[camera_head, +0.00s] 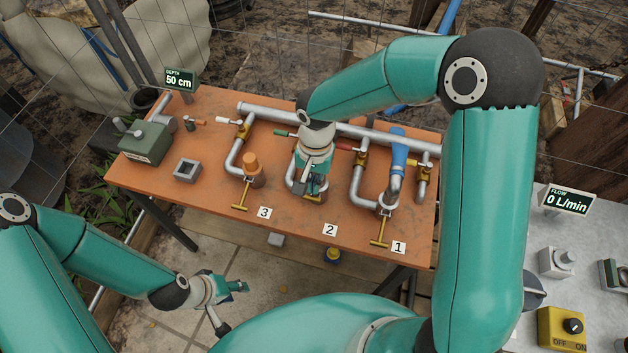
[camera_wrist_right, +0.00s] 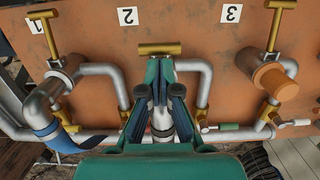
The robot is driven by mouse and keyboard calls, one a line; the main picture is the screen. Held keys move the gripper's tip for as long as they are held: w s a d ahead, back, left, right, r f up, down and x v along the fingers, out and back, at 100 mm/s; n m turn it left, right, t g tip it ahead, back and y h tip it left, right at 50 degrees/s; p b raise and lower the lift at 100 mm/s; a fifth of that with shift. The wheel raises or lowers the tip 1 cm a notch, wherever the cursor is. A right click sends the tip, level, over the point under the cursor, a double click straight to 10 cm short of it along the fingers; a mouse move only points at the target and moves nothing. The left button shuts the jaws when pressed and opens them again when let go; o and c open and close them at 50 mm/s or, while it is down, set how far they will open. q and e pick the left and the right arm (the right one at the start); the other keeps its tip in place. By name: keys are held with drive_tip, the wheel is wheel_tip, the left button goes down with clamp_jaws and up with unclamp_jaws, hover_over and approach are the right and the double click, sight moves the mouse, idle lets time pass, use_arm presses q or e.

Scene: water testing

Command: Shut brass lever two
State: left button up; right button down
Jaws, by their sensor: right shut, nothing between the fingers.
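Brass lever two (camera_head: 313,199) is at the middle outlet behind the label 2 (camera_head: 330,230). Its T-shaped crossbar also shows in the right wrist view (camera_wrist_right: 160,48); its stem is hidden by my gripper. My right gripper (camera_head: 315,188) is shut and empty. Its fingertips in the wrist view (camera_wrist_right: 160,66) are close to the crossbar, on the pipe side; I cannot tell whether they touch. Brass lever one (camera_head: 380,242) and brass lever three (camera_head: 240,207) stretch toward the table's front edge with their stems visible. My left gripper (camera_head: 227,300) looks open and empty, in front of the table.
The orange table (camera_head: 200,115) carries a grey pipe manifold with small coloured valve handles. An orange plug (camera_head: 250,162) caps outlet three, and a blue hose (camera_head: 398,147) is at outlet one. A display (camera_head: 568,199) reads 0 L/min; another (camera_head: 180,78) reads 50 cm.

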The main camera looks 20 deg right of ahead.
drive_tip(key=shift+s+a+f, duration=0.1)
drive_tip(key=shift+s, duration=0.1)
idle(0.3)
